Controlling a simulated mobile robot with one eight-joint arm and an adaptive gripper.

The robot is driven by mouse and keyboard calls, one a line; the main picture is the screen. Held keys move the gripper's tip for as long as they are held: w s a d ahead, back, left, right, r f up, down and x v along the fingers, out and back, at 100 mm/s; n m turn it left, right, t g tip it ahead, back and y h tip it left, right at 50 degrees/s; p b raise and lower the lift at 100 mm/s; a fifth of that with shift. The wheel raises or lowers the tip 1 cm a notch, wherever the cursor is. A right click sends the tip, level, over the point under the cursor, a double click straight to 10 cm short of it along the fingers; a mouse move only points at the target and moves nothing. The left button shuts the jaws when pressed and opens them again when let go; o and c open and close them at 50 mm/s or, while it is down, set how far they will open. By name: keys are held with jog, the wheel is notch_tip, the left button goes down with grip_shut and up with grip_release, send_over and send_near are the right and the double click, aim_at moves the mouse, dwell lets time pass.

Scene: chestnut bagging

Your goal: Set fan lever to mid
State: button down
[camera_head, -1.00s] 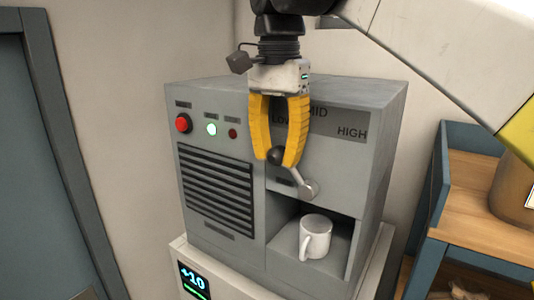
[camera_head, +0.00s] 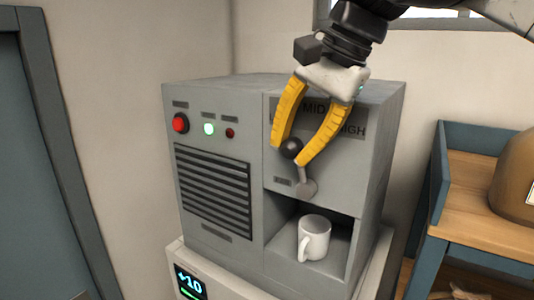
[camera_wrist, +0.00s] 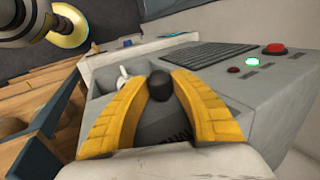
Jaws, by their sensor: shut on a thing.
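The fan lever (camera_head: 305,181) is a short grey arm on a round pivot on the front of the grey machine (camera_head: 215,110), with a black ball knob (camera_head: 291,148) at its top. It stands nearly upright, its knob tilted slightly left of the pivot, below the MID label (camera_head: 315,108). My gripper (camera_head: 291,151) has its yellow fingers shut on the black knob. The wrist view shows the knob (camera_wrist: 160,85) between both fingertips. The HIGH label (camera_head: 351,129) is partly covered by a finger, and the LOW label is mostly hidden.
A white mug (camera_head: 314,237) stands in the open bay below the lever. A red button (camera_head: 180,123), a lit green lamp (camera_head: 208,129) and a vent grille (camera_head: 214,188) are at left. A blue-edged wooden shelf (camera_head: 470,185) stands at right.

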jog(key=shift+s+d+t+y, duration=0.35)
jog(key=shift+d+t+y, duration=0.15)
jog(key=shift+s+d, duration=0.15)
jog(key=shift+d, duration=0.05)
jog(key=shift+s+d+r, duration=0.1)
jog(key=shift+s+d, duration=0.05)
jog(key=c, duration=1.1)
grip_release()
jog(key=shift+d, duration=0.15)
jog(key=v, duration=1.2)
